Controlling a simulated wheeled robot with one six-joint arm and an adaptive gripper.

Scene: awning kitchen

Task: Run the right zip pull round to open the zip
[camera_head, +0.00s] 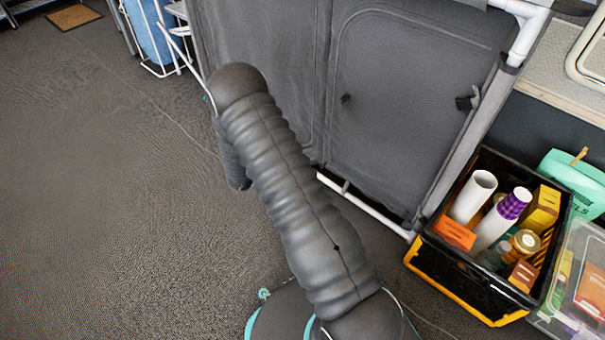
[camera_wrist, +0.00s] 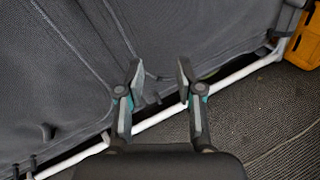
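The grey fabric front (camera_head: 410,110) has two panels with rounded seam lines, on a white tube frame. A small dark tab (camera_head: 346,98) sticks out of the right panel, and a larger dark tab (camera_head: 466,103) sits near its right edge. I cannot tell which is the right zip pull. In the wrist view my gripper (camera_wrist: 161,70) is open, with its fingers apart in front of the fabric (camera_wrist: 210,30) just above the lower white tube. A small dark piece (camera_wrist: 153,98) shows between the fingers; I cannot tell what it is. Another tab (camera_wrist: 47,132) stands at the lower left.
A black and yellow crate (camera_head: 468,283) with tubes, jars and boxes stands right of the fabric front; its yellow side (camera_wrist: 305,40) shows in the wrist view. A clear bin (camera_head: 575,270) is beside it. The lower white tube (camera_head: 365,204) runs near the floor. The carpet (camera_head: 110,200) at left is clear.

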